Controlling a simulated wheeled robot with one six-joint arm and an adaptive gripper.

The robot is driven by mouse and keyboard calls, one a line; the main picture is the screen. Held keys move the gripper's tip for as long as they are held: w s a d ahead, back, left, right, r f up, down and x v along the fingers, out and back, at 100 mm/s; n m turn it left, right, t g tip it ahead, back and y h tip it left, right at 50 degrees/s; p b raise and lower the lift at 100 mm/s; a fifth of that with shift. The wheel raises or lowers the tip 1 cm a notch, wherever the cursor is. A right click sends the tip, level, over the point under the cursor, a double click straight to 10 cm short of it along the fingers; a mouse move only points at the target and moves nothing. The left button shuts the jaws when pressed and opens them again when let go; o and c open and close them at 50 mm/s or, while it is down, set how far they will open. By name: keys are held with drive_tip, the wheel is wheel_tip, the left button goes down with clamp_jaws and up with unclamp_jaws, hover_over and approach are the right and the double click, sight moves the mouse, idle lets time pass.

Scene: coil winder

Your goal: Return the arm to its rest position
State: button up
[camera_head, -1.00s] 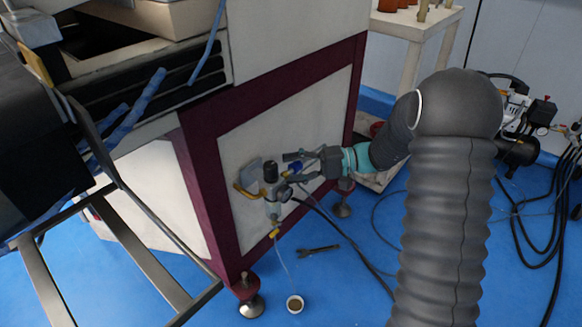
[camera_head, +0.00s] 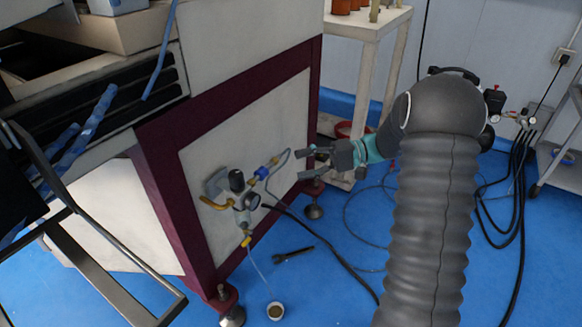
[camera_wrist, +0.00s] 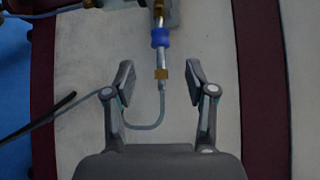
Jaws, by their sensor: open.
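My gripper (camera_head: 308,162) is open and empty, at the end of my grey-sleeved arm, in front of the machine's pale side panel. It is apart from the air regulator (camera_head: 238,184) on that panel, to its right in the head view. A blue fitting (camera_head: 262,172) with a brass end and a thin grey hose sticks out of the regulator towards my gripper. In the wrist view the open fingers (camera_wrist: 158,82) stand on either side of the line of the blue fitting (camera_wrist: 161,38) and its brass end. The thin hose curves down between the fingers in that picture.
The machine (camera_head: 160,150) has a dark red frame on metal feet. A wrench (camera_head: 293,255) and a small cup (camera_head: 275,311) lie on the blue floor. A white stand (camera_head: 366,40) and a compressor with black hoses are behind my arm. A metal frame (camera_head: 110,285) is at left.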

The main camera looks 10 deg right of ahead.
drive_tip(key=shift+d, duration=0.2)
idle(0.4)
wheel_tip(320, 180, down, 7)
drive_tip(key=s+m+h, duration=0.2)
drive_tip(key=m+h, duration=0.1)
drive_tip(key=s+d+m+h, duration=0.1)
drive_tip(key=s+d+h, duration=0.2)
drive_tip(key=s+h, duration=0.45)
drive_tip(key=s+d+r+n+t+h+p, duration=0.2)
drive_tip(key=s+r+t+h, duration=0.4)
drive_tip(key=s+r, duration=1.1)
drive_tip(key=shift+s+d+r+n+t+p, duration=0.15)
drive_tip(key=shift+s+r+n+t+p, duration=0.35)
drive_tip(key=shift+n+t+p, duration=0.35)
drive_tip(key=shift+f, duration=0.1)
